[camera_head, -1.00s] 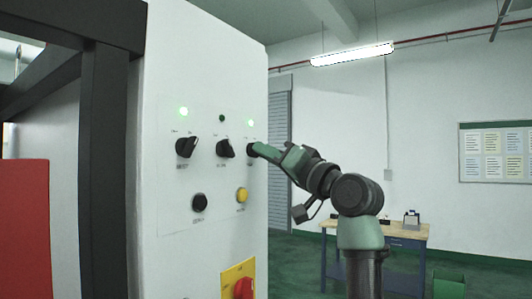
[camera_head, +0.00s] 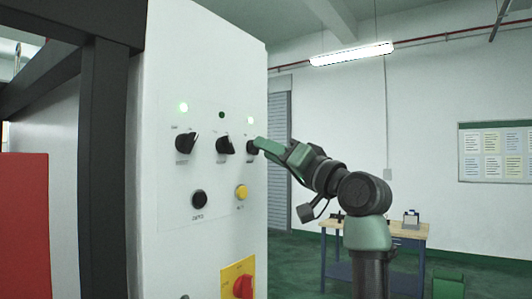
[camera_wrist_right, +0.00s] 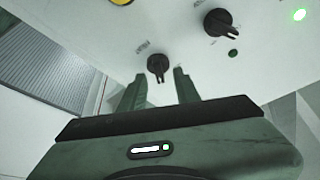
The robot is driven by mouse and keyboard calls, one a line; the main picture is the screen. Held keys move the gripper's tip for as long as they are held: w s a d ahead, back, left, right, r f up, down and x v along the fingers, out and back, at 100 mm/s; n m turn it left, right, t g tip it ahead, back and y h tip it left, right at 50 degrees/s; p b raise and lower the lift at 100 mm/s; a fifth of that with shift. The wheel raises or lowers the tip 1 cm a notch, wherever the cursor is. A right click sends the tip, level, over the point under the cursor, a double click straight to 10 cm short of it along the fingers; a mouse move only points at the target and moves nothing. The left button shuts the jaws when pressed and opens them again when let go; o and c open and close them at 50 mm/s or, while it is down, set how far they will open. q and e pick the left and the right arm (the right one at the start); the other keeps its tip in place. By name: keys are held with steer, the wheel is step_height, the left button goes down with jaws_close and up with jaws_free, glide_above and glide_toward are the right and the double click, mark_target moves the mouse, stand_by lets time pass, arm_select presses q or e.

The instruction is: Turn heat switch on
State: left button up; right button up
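The white control panel (camera_head: 205,60) has a row of three black rotary switches: left (camera_head: 186,143), middle (camera_head: 224,146) and right (camera_head: 252,148). Their labels are too small to read, so I cannot tell which is the heat switch. The lamps above the left (camera_head: 184,107) and right (camera_head: 250,120) switches glow; the middle lamp (camera_head: 221,115) is dark. My right gripper (camera_head: 260,145) is at the right switch. In the right wrist view the gripper (camera_wrist_right: 158,82) is open, its fingertips on either side of and just short of that switch (camera_wrist_right: 158,66). My left gripper is out of view.
Below are a black button (camera_head: 199,199), a yellow button (camera_head: 241,192) and a red knob on a yellow plate (camera_head: 228,274). A dark frame post (camera_head: 104,170) stands left of the panel. A workbench (camera_head: 385,232) stands behind on the green floor.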

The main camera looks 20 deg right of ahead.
steer(key=b+v, duration=0.2)
steer(key=v, duration=0.4)
steer(key=shift+s+d+b, duration=0.15)
steer(key=shift+s+b, duration=0.05)
steer(key=shift+b, duration=0.1)
steer(key=shift+f, duration=0.1)
